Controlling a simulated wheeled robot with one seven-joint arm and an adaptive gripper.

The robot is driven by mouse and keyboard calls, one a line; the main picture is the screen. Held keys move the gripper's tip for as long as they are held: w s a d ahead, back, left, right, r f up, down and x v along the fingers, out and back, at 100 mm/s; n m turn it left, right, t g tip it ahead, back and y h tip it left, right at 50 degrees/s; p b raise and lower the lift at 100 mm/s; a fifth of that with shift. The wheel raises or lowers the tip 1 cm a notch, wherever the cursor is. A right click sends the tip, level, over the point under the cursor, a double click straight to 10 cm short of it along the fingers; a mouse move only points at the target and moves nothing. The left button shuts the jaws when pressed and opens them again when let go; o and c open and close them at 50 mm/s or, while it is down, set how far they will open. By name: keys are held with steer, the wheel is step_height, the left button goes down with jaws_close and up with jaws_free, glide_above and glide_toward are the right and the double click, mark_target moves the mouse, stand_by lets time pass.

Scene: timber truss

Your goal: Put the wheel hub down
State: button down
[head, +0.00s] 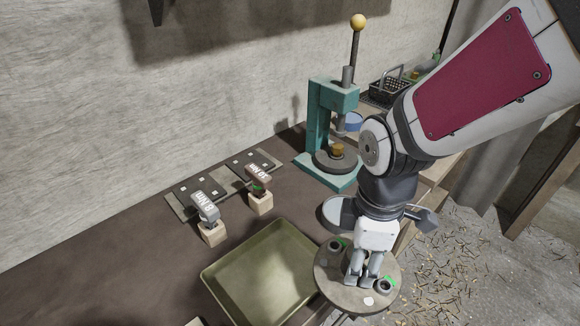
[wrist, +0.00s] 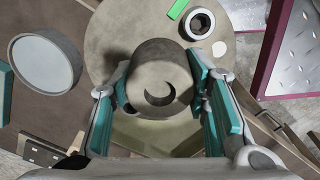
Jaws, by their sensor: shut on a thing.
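The wheel hub (head: 335,273) is a round grey-brown disc with short dark round sockets, green marks and a pale spot on its face. In the wrist view the hub (wrist: 110,30) shows a thick round boss in its middle with a dark crescent-shaped hollow. My gripper (head: 362,281) points down onto the disc. In the wrist view its teal-padded fingers (wrist: 163,95) are closed on both sides of the boss. In the head view the disc overlaps the right side of an olive tray (head: 262,272). I cannot tell what, if anything, touches its underside.
A teal press (head: 318,120) with a yellow-knobbed lever stands at the back of the brown bench (head: 120,262). Two tools on wooden blocks (head: 211,232) (head: 261,203) stand left of it. A round grey-rimmed item (head: 338,212) lies behind the hub. The tray's visible floor is empty.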

steer(key=shift+w+f+b, duration=0.4)
steer(key=shift+w+f, duration=0.2)
steer(key=shift+f, duration=0.15)
steer(key=shift+a, duration=0.35)
steer(key=a, duration=0.5)
steer(key=a+f+p, duration=0.1)
steer(key=a, duration=0.9)
steer(key=shift+a+f, duration=0.1)
steer(key=shift+f, duration=0.15)
steer(key=shift+f+p, duration=0.3)
steer(key=shift+f, duration=1.45)
steer(key=shift+f, duration=0.15)
steer(key=c, duration=0.9)
jaws_free()
